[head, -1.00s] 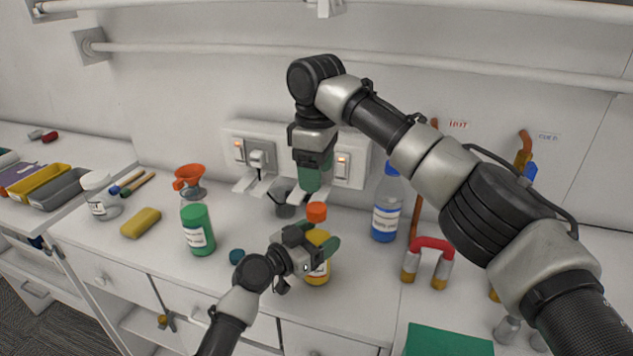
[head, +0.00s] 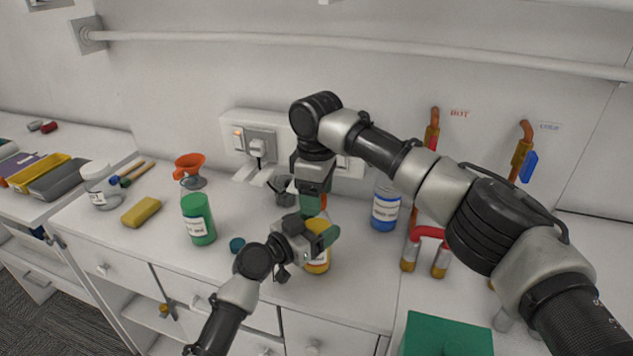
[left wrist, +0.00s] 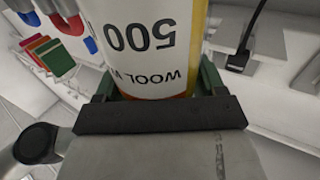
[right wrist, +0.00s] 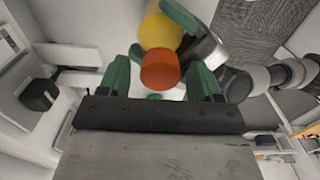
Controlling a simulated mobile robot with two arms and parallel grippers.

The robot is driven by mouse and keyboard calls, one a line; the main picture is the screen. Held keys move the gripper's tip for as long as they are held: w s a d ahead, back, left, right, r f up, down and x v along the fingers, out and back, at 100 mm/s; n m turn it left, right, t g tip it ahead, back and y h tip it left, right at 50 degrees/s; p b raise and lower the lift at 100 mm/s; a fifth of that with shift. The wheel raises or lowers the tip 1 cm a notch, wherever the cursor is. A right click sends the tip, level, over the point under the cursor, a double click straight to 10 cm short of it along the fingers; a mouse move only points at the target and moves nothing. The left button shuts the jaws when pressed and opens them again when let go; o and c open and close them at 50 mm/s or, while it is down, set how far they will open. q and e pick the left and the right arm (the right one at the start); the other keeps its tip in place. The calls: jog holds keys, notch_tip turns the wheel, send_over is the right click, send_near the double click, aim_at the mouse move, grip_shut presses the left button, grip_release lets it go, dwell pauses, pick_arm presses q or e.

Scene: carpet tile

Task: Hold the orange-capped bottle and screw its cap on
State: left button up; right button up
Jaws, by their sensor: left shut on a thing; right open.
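The orange-capped bottle (head: 318,263) is yellow with a white label and stands upright on the counter. My left gripper (head: 322,238) is shut around its upper body; the left wrist view shows its label (left wrist: 150,45) close up between the fingers. The orange cap (right wrist: 160,68) sits at the bottle's top; how tightly it is seated cannot be told. My right gripper (right wrist: 160,82) points down from above, open, with one finger on each side of the cap and gaps between.
A green bottle (head: 198,219) and a small teal round piece (head: 237,244) stand to the left. A blue bottle (head: 385,210) is close behind the right arm. Wall sockets (head: 250,140) are behind.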

jog(key=c, duration=0.9)
jog(key=o, duration=1.1)
jog(key=shift+c, duration=0.2)
notch_tip(320, 180, up, 12)
